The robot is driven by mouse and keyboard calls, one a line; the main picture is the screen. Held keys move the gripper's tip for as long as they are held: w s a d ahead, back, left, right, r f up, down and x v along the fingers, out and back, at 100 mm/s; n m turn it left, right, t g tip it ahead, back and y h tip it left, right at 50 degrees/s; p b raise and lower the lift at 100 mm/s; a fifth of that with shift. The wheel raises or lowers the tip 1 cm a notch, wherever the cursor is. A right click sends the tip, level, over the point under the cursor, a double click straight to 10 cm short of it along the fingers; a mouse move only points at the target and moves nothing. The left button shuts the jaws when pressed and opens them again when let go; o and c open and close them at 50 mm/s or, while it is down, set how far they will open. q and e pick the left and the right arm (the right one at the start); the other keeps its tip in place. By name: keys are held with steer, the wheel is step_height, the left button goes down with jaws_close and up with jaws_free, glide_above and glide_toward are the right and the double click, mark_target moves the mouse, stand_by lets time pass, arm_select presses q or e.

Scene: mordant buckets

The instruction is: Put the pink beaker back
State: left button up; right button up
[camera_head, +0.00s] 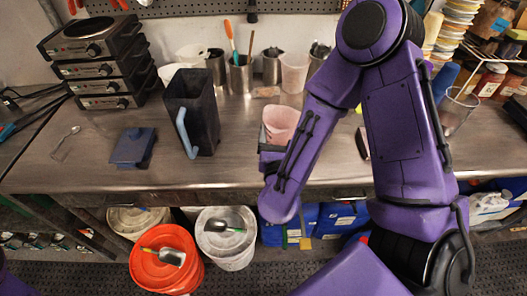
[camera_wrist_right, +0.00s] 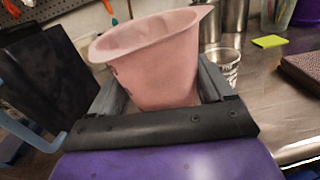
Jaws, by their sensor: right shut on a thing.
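The pink beaker (camera_head: 281,120) is a tapered cup with a pouring lip, near the middle of the steel counter (camera_head: 230,165) in the head view. My right gripper (camera_head: 272,147) is shut on it, mostly hidden behind my purple forearm. In the right wrist view the beaker (camera_wrist_right: 155,62) stands between the two grey fingers of the gripper (camera_wrist_right: 157,88), roughly upright, with its rim above them. Its base is hidden by the gripper, so I cannot tell whether it touches the counter. My left gripper is not in view.
A dark pitcher (camera_head: 192,112) with a blue handle stands left of the beaker. Metal cups with utensils (camera_head: 240,73) and a pale pink translucent beaker (camera_head: 294,72) stand at the back. Stacked hot plates (camera_head: 98,62) are far left. Bare counter lies in front of the pitcher.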

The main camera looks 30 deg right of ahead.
steer(key=w+f+b, duration=0.1)
steer(key=w+b, duration=0.1)
steer(key=shift+w+d+f, duration=0.2)
steer(key=shift+w+f, duration=0.15)
steer(key=shift+f, duration=0.05)
steer(key=w+f, duration=0.1)
steer(key=w, duration=0.1)
steer(key=w+f+p, duration=0.1)
steer(key=w+f, duration=0.1)
steer(key=w+d+f+p, duration=0.1)
steer(key=w+f, duration=0.1)
steer(key=shift+w+f, duration=0.15)
steer(key=shift+f, duration=0.1)
steer(key=f, duration=0.2)
steer(key=shift+w+f+p, duration=0.2)
steer(key=shift+f+p, duration=0.1)
steer(key=shift+f, duration=0.45)
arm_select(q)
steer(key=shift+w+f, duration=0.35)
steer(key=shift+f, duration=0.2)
